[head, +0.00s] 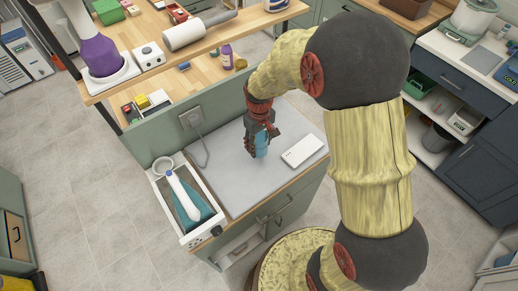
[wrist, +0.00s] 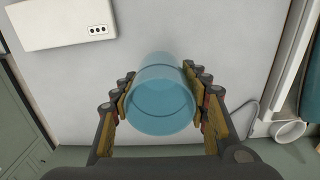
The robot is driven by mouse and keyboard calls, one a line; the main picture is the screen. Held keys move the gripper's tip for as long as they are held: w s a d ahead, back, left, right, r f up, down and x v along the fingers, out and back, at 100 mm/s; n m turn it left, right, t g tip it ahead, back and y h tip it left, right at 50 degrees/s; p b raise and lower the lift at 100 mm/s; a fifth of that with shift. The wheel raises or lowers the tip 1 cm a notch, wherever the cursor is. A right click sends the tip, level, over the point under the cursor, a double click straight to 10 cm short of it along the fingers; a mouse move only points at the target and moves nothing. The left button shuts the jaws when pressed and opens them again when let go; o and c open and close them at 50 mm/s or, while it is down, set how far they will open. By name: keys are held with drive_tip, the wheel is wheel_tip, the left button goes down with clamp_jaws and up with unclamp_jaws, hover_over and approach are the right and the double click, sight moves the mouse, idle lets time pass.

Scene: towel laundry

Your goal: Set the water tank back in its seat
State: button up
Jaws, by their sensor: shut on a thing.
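The water tank (wrist: 160,95) is a translucent blue cylinder. It is between the fingers of my gripper (wrist: 163,100), which is shut on its sides in the wrist view. In the head view the tank (head: 262,147) shows as a small blue piece below my gripper (head: 259,143), over the grey countertop. I cannot tell whether it touches the counter. A flat white unit (head: 302,151) lies on the counter to the right of the tank; its end with three dark dots shows in the wrist view (wrist: 65,22). I cannot make out which thing has the tank's seat.
A white-rimmed trough (head: 158,192) with a white wand (head: 183,192) and teal cloth inside stands left of the counter (head: 233,177). A socket with a grey cord (head: 205,150) is on the green panel behind. The counter front is bare.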

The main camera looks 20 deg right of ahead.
sight(259, 149)
drive_tip(key=shift+w+d+f, duration=0.1)
drive_tip(key=shift+w+f, duration=0.2)
drive_tip(key=shift+f, duration=0.15)
drive_tip(key=shift+w+f+b, duration=0.2)
drive_tip(key=shift+f+b, duration=0.1)
drive_tip(key=shift+f, duration=1.35)
drive_tip(key=shift+f, duration=0.2)
drive_tip(key=o, duration=1.2)
drive_tip(key=shift+o, duration=0.3)
drive_tip(key=shift+r, duration=0.15)
